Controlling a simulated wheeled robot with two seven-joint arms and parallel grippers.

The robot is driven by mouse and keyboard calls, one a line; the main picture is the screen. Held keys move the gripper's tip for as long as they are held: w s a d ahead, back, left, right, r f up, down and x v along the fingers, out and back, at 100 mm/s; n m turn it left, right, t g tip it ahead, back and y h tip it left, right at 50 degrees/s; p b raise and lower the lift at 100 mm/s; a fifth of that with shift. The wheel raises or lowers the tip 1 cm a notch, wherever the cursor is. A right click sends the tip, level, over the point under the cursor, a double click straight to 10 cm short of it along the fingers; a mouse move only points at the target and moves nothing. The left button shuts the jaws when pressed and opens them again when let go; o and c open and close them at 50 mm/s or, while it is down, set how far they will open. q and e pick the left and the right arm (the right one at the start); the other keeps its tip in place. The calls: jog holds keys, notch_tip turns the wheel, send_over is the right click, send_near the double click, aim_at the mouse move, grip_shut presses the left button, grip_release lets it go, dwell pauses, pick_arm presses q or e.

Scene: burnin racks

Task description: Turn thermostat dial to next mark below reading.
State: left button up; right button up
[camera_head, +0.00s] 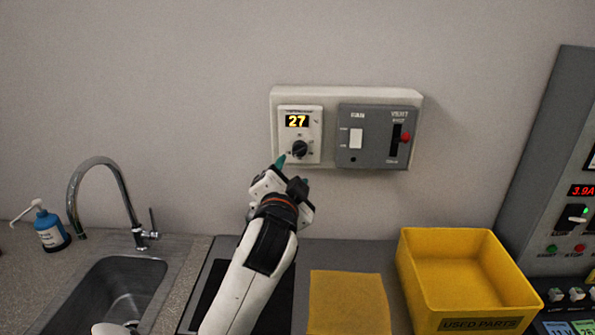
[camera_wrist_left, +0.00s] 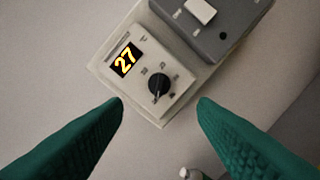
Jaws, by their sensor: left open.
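The thermostat (camera_head: 313,131) is a white unit on the left of a pale wall plate, with a display (camera_head: 297,121) reading 27 in yellow digits. Its black round dial (camera_head: 300,148) sits below the display. The left wrist view shows the dial (camera_wrist_left: 158,85) tilted in the picture, with a light pointer line and small marks around it that are too blurred to read. My left gripper (camera_head: 293,170), with green fingertips, is just below the thermostat. In the left wrist view its fingers (camera_wrist_left: 161,102) are open, one on each side of the dial, with nothing between them.
A grey panel (camera_head: 372,150) with a white switch and a red-knobbed vent slider adjoins the thermostat. Below are a sink with a tap (camera_head: 97,165), a soap bottle (camera_head: 50,230), a yellow cloth (camera_head: 348,303) and a yellow bin (camera_head: 440,285). A grey control cabinet (camera_head: 545,160) stands at right.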

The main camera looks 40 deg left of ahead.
aim_at(298, 153)
pick_arm(q)
jog(key=x, duration=0.7)
jog(key=shift+w+a+r+p, duration=0.1)
jog(key=shift+w+a+p, duration=0.1)
jog(key=shift+p, duration=0.15)
jog(key=shift+x, duration=0.8)
pick_arm(e)
jog(key=shift+s+a+f, duration=0.1)
jog(key=shift+s+f, duration=0.05)
jog(key=shift+s, duration=0.1)
pick_arm(q)
jog(key=c, duration=1)
